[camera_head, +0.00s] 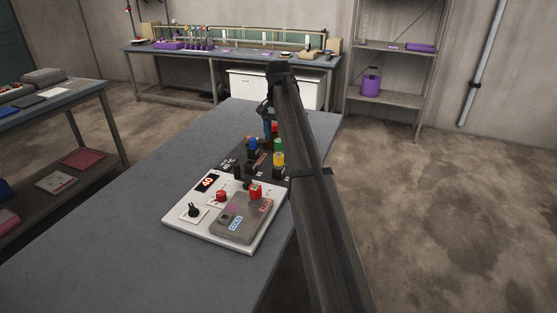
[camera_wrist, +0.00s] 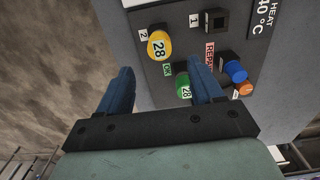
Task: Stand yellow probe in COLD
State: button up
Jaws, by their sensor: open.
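The yellow probe (camera_head: 278,159), its cap marked 28 in the wrist view (camera_wrist: 159,45), stands upright in the dark rack (camera_head: 232,165) by the label 2. My gripper (camera_wrist: 162,68) is open and empty over the rack, its blue fingertips spread. In the wrist view the yellow cap shows just beyond the fingertips, within the gap between them; I cannot tell the height left between. In the head view my arm partly hides the rack's right side. The blue COLD label (camera_head: 235,223) is on the grey block (camera_head: 226,232) at the front of the white panel.
A red-capped probe (camera_head: 255,190) stands at the grey block's back, near a red label. A green cap (camera_wrist: 184,90), blue cap (camera_wrist: 235,71) and orange cap (camera_wrist: 243,88) are close to the fingers. The white panel (camera_head: 176,221) carries knobs. The table's left side (camera_head: 110,235) is clear.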

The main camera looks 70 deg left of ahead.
aim_at(278, 155)
jog(key=shift+f, duration=4.85)
jog(key=shift+c, duration=0.5)
grip_shut()
